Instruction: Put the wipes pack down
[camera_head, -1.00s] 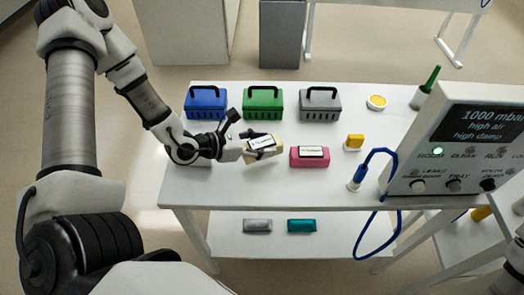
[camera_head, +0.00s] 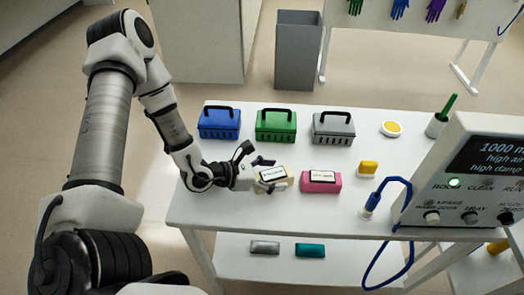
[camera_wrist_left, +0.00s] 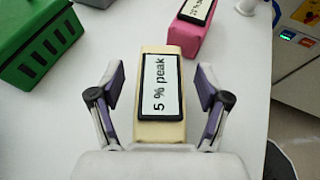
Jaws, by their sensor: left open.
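The cream wipes pack (camera_head: 271,187), with a black-framed white label, lies on the white table (camera_head: 240,215) just left of a pink pack (camera_head: 320,182). In the left wrist view the cream pack (camera_wrist_left: 158,120) reads "5 % peak" and sits between the spread fingers, with a gap on each side. My left gripper (camera_head: 262,175) is open around the pack's near end and does not grip it; its fingers also show in the left wrist view (camera_wrist_left: 158,100). My right gripper is not in view.
Blue (camera_head: 219,124), green (camera_head: 276,126) and grey (camera_head: 333,128) baskets stand behind the packs. Grey (camera_head: 264,247) and teal (camera_head: 310,250) packs rest on the lower shelf.

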